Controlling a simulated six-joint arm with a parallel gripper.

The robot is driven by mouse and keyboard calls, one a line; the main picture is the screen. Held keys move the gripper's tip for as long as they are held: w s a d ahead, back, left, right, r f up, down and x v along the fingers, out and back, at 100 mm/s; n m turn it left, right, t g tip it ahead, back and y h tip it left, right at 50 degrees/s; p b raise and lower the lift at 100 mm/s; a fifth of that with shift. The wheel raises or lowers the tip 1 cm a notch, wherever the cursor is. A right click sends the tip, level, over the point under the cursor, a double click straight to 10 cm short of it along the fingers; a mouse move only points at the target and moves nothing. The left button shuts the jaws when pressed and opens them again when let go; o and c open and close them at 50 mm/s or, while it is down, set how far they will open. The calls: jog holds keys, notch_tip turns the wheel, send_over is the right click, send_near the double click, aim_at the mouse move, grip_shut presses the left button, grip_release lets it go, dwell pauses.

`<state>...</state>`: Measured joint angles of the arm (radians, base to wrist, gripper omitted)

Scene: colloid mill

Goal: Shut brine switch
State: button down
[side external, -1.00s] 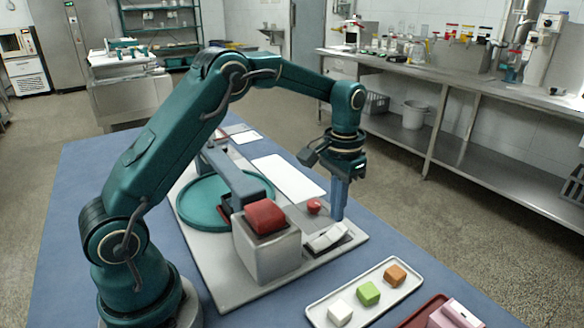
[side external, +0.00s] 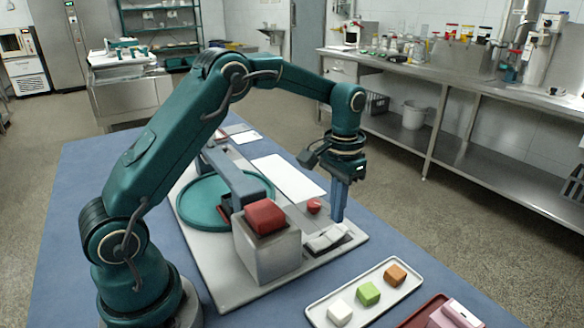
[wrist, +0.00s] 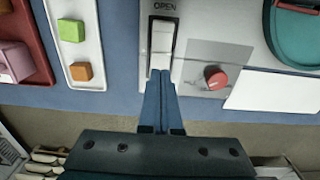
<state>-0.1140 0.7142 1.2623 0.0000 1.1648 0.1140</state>
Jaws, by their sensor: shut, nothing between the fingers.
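The switch (side external: 325,239) is a white rocker in a dark frame near the front right of the grey base plate. In the wrist view the rocker (wrist: 162,38) has the word OPEN by its upper end. My gripper (side external: 338,220) is shut and empty, pointing straight down. Its fingertips are at the rocker's far end, the end away from the OPEN label; the wrist view also shows my gripper (wrist: 160,74) there. The fingers seem to touch that end, but the exact contact is hidden.
A red knob (side external: 314,206) stands close by the switch. A steel block with a red top (side external: 266,217) and a teal round dish (side external: 190,208) are on the plate. A white tray (side external: 318,309) holds coloured cubes; a red tray (side external: 412,318) lies beside it. A white sheet (side external: 288,177) lies behind.

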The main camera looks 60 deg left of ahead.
aim_at(335, 233)
jog(key=shift+f, duration=1.85)
dwell(0.7)
jog(key=shift+r, duration=3.55)
